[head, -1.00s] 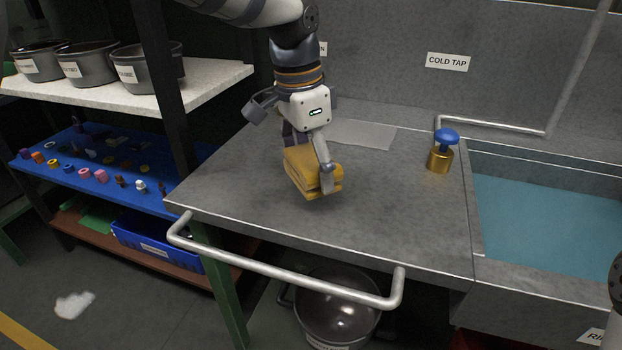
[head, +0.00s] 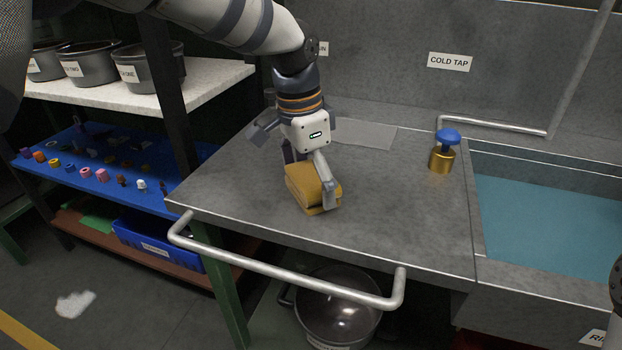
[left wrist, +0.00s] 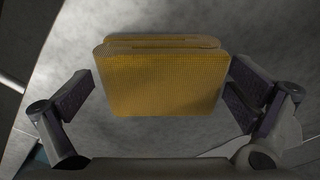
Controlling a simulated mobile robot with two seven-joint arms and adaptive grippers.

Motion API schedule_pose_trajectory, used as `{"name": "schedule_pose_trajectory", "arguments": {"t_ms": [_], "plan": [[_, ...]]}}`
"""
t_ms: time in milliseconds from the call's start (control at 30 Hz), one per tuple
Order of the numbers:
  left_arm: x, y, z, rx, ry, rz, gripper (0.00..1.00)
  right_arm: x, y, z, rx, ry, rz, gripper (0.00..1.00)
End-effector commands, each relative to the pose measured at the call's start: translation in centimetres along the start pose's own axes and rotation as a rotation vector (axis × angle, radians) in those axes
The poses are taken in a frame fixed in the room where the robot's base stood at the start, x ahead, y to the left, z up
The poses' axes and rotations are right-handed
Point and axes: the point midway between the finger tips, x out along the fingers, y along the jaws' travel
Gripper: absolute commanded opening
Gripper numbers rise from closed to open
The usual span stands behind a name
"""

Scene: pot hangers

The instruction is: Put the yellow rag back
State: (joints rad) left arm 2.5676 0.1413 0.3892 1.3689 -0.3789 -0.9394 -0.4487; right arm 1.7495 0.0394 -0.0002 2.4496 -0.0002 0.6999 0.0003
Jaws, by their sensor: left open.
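The yellow rag (head: 308,188) is a folded block on the grey metal worktop (head: 400,230), near its front left part. My left gripper (head: 308,178) points down over it, with one finger in front of the rag's right part in the head view. In the left wrist view the rag (left wrist: 160,80) lies between the two spread fingers of the left gripper (left wrist: 160,95). Gaps show on both sides, so the jaws are open around it. Its underside is hidden. My right gripper is not in view.
A sink basin with blue water (head: 550,225) is at the right. A metal rail (head: 290,278) runs along the worktop's front. Shelves with labelled pots (head: 150,72) are at the left.

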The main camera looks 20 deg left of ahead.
Motion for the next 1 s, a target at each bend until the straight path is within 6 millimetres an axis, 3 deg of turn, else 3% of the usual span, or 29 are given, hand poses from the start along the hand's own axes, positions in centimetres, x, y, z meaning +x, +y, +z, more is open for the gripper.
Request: {"name": "schedule_pose_trajectory", "arguments": {"t_ms": [333,500,1000], "plan": [[-8.4,-0.1,-0.2,-0.001,0.007,-0.005,1.0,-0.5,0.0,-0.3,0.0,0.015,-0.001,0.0],[-11.4,-0.1,-0.1,0.0,0.003,-0.002,1.0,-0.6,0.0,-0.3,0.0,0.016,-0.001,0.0],[-12.2,0.0,-0.1,0.0,0.0,0.001,1.0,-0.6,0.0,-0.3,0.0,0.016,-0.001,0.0]]}}
